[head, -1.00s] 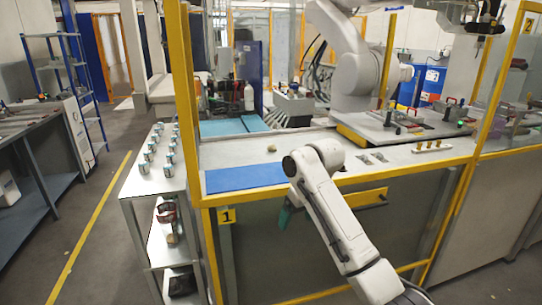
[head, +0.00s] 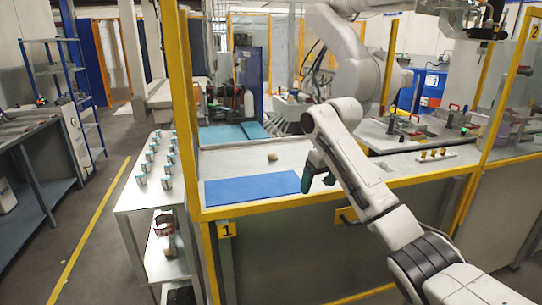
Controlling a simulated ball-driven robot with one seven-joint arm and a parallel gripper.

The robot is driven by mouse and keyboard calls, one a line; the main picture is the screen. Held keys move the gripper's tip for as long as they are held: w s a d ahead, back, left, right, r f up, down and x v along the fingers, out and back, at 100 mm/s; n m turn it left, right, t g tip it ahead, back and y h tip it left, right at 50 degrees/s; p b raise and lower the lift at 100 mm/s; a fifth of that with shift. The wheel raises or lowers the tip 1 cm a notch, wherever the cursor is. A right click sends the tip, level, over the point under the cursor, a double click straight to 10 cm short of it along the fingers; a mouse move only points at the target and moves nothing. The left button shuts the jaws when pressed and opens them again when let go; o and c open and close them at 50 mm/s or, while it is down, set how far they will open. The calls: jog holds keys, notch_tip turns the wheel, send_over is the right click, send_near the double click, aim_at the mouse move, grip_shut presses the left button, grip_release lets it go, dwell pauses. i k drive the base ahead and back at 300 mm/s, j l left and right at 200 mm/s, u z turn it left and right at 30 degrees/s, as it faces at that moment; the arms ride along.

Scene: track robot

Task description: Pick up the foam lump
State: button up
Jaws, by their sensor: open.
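The foam lump (head: 272,157) is a small tan piece on the grey worktop (head: 225,165), just behind the blue mat. My gripper (head: 318,187) is dark green and open. It hangs over the front part of the worktop, to the right of the lump and nearer to me, beside the right end of the mat. It is apart from the lump. Its fingertips are small in the picture, and my arm rises behind and to the right of it.
A blue mat (head: 250,189) lies at the worktop's front left. A yellow post (head: 183,110) stands at the left corner, and a yellow rail runs along the front edge. Small cans (head: 167,168) stand on the left shelf. A large white robot arm (head: 345,65) stands behind.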

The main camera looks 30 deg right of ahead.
aim_at(272, 156)
jog(key=i+l, duration=0.2)
jog(key=i, duration=0.25)
jog(key=i+l, duration=0.2)
jog(key=i, duration=0.25)
jog(key=i+l, duration=0.2)
jog(key=i, duration=0.25)
